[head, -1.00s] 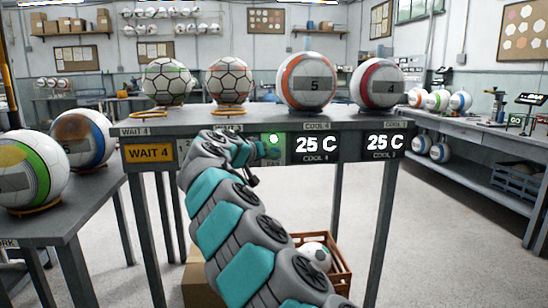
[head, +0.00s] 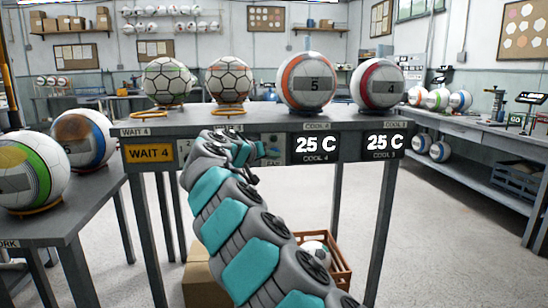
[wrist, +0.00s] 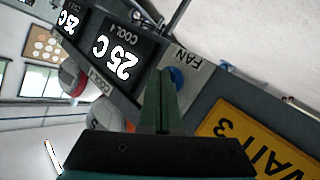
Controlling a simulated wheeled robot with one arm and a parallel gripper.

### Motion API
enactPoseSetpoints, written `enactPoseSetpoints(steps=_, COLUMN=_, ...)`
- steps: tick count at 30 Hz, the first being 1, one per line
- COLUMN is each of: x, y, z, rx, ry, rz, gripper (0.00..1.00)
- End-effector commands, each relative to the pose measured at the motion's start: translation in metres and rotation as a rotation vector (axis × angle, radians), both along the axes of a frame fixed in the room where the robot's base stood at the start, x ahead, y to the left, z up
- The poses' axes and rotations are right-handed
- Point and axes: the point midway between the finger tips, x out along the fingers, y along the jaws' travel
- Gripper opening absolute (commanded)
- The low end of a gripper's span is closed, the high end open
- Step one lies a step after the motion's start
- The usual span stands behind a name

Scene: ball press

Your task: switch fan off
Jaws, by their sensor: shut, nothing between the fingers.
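The fan switch panel (head: 272,141), a pale plate on the front of the table, is partly hidden by my arm in the head view. In the wrist view a plate marked FAN (wrist: 192,68) carries a round blue button (wrist: 177,76). My gripper (wrist: 160,76) is shut and empty, its tips close beside the button; I cannot tell if they touch it. In the head view my gripper (head: 262,150) is at the panel. No green light shows on the panel. The fan itself is not clearly visible.
Several balls stand on rings on the table (head: 270,119), including an orange-striped ball (head: 306,80) above the panel. A yellow WAIT 4 sign (head: 149,153) is left of the panel. A 25 C display (head: 316,147) is right of it. A crate (head: 340,268) sits below.

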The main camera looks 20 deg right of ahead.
Motion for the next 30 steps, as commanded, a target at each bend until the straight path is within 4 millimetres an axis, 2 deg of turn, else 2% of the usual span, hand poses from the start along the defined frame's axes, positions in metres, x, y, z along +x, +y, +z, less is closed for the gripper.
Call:
enactPoseSetpoints(steps=18, x=-0.01, y=0.003, z=0.0, rx=-0.001, ry=-0.001, rz=0.0, gripper=0.0)
enactPoseSetpoints(steps=30, x=-0.043, y=0.013, z=-0.001, rx=-0.001, ry=-0.002, rz=0.0, gripper=0.0)
